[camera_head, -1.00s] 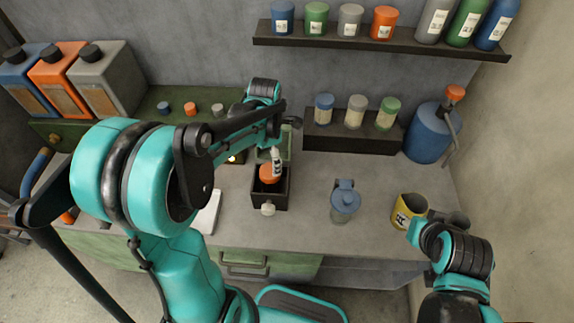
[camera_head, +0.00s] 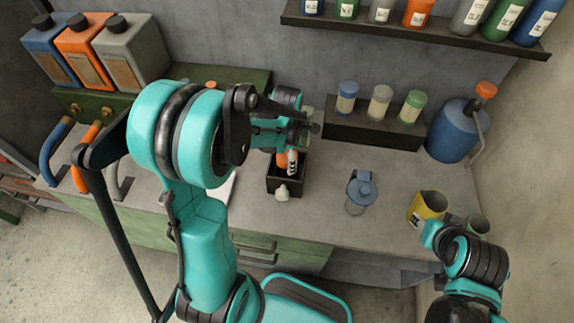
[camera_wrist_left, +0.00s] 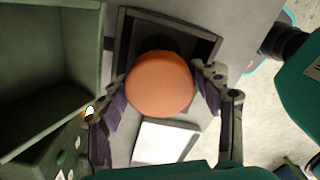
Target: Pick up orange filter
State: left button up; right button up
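The orange filter (camera_wrist_left: 160,84) is a round, smooth orange thing seen from above in the left wrist view. It sits in a dark open-topped box (camera_wrist_left: 213,45). My left gripper (camera_wrist_left: 162,88) is over it with one finger on each side. The fingers are spread wide and close to its sides; firm contact does not show. In the head view the filter (camera_head: 281,160) shows partly, behind the left gripper (camera_head: 290,158), in the dark box (camera_head: 285,188).
A green-walled bin (camera_wrist_left: 45,75) stands close beside the left gripper. A white flat object (camera_wrist_left: 165,142) lies by the box. The counter between box and jar is clear.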

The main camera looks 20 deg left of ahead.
pick_arm(q)
jog(key=c, duration=0.8)
jog(key=shift+o, duration=0.2)
jog(key=shift+r, duration=0.1)
